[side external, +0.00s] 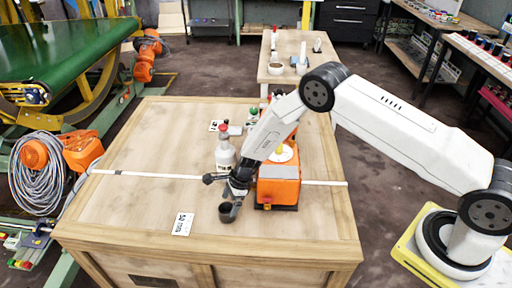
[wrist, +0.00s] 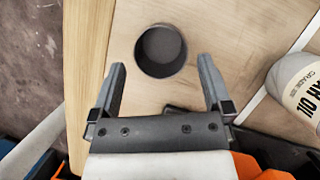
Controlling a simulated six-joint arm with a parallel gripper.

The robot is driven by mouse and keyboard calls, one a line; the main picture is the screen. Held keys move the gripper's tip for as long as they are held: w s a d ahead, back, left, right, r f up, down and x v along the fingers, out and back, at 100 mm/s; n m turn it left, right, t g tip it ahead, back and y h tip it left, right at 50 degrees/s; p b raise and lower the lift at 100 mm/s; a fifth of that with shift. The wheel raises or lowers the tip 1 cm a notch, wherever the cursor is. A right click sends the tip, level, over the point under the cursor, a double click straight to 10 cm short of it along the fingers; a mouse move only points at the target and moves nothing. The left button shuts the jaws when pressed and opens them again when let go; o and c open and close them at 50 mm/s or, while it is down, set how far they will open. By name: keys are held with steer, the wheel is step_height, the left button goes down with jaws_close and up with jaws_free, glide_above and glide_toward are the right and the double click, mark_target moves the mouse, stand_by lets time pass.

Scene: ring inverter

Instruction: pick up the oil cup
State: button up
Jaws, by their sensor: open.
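The oil cup (wrist: 160,72) is a small dark round cup, open at the top. In the wrist view it stands on the wooden crate top, just beyond the fingertips and centred between them. In the side external view the cup (side external: 226,214) is at the lower end of my gripper (side external: 234,200), near the crate's front. My gripper also shows in the wrist view (wrist: 160,75), with its two dark fingers spread apart and nothing held. A gap shows between each finger and the cup, and I cannot tell the height difference.
A grey-white oil bottle (side external: 225,152) stands behind the gripper; it shows at the right of the wrist view (wrist: 298,88). An orange machine (side external: 278,184) is right of the gripper. A white label card (side external: 182,224) lies left of the cup. The crate top (side external: 130,210) is clear at left.

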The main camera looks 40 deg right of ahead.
mark_target(224, 209)
steer(key=shift+x, duration=2.6)
steer(key=shift+w, duration=0.1)
steer(key=shift+r, duration=0.1)
steer(key=c, duration=1.2)
steer(key=shift+r, duration=0.1)
steer(key=shift+r, duration=0.7)
steer(key=shift+s+d+r, duration=0.5)
steer(key=shift+s+r, duration=1.4)
steer(key=shift+s, duration=0.4)
steer(key=shift+s+d+r, duration=0.55)
steer(key=shift+s+r, duration=1.3)
steer(key=shift+s, duration=0.4)
steer(key=shift+s+d+r, duration=0.5)
steer(key=shift+s+r, duration=1.4)
steer(key=shift+s, duration=0.4)
